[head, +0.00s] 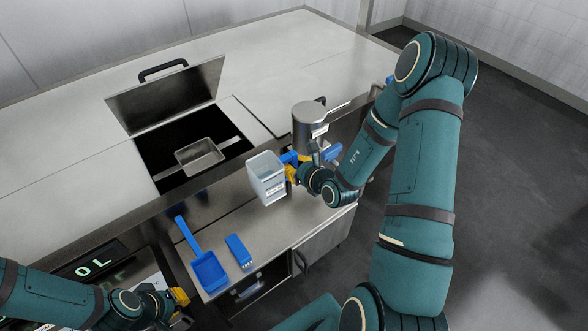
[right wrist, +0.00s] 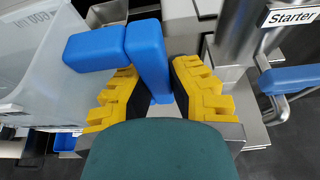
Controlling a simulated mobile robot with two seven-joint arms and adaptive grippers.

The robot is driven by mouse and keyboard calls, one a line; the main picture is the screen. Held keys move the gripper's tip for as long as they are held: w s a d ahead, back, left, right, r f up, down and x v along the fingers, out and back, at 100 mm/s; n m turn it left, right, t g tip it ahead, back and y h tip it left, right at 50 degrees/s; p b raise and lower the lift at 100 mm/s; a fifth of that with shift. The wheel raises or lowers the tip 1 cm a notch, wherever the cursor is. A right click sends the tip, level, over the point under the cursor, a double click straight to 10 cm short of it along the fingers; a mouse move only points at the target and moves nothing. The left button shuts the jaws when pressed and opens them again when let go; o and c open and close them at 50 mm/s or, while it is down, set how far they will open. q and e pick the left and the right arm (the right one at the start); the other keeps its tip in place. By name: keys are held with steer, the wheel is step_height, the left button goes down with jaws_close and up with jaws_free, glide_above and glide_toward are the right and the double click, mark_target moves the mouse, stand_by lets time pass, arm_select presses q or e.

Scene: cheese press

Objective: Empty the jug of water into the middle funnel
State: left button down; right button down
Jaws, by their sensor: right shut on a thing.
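A clear, whitish jug (head: 265,178) with a blue handle (head: 290,157) is held up over the lower steel counter, roughly upright. My right gripper (head: 292,172) is shut on the handle. The right wrist view shows the yellow fingers (right wrist: 158,98) on both sides of the blue handle (right wrist: 148,55), with the jug wall (right wrist: 35,65) at left. The water inside cannot be made out. No funnel can be clearly picked out. My left gripper (head: 180,297) is low at the left, by a lit display, partly seen; its opening is unclear.
A steel vessel (head: 309,122) with a blue handle stands just right of the jug; its label reads Starter in the right wrist view (right wrist: 293,17). A blue scoop (head: 207,268) and blue brush (head: 238,251) lie on the lower counter. An open hatch holds a steel tray (head: 199,156).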

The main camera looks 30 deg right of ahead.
mark_target(293, 152)
steer(key=shift+r, duration=2.9)
